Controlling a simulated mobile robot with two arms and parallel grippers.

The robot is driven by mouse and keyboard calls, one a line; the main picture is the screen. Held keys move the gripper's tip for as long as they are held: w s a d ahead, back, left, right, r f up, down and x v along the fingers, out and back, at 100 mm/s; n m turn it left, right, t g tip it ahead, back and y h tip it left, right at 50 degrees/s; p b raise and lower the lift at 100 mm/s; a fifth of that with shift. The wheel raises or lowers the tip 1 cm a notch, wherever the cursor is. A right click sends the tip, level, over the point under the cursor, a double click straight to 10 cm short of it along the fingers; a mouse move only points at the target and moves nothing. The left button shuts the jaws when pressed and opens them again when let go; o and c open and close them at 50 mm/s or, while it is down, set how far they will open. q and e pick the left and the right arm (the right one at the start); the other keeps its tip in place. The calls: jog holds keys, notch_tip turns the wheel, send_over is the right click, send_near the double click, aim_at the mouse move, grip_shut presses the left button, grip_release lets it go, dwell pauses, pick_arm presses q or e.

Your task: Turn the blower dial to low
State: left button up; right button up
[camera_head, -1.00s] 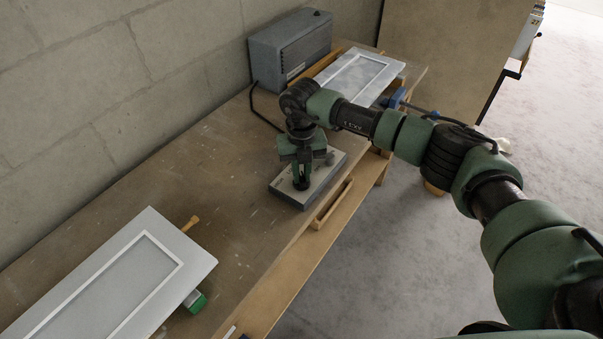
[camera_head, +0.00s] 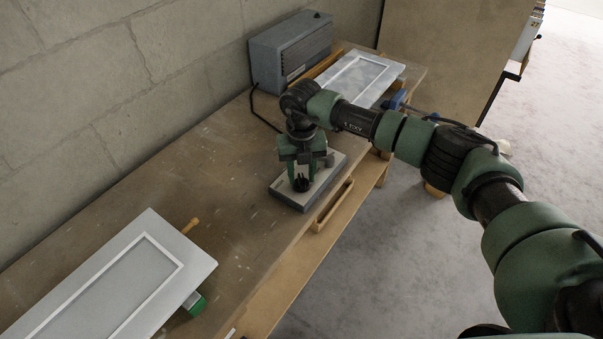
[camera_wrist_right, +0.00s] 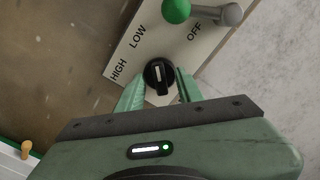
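The black dial (camera_wrist_right: 159,76) sits on the light face of a control box (camera_head: 285,193), marked HIGH, LOW and OFF. In the right wrist view its white mark points up the picture, roughly between LOW and OFF. My right gripper (camera_wrist_right: 160,82) is over the dial, with one finger on each side. In the head view my right gripper (camera_head: 301,178) points down at the dial (camera_head: 301,185). The grey blower (camera_head: 291,50) stands at the back of the bench by the wall. My left gripper is not in view.
A green ball knob (camera_wrist_right: 176,10) and a grey lever (camera_wrist_right: 230,14) are close to the dial. White framed panels lie on the bench (camera_head: 225,165), one near left (camera_head: 195,262) and one at the back (camera_head: 392,68).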

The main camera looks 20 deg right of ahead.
aim_at(302, 178)
notch_tip(302, 178, up, 8)
jog(key=shift+f+b, duration=0.1)
jog(key=shift+b, duration=0.85)
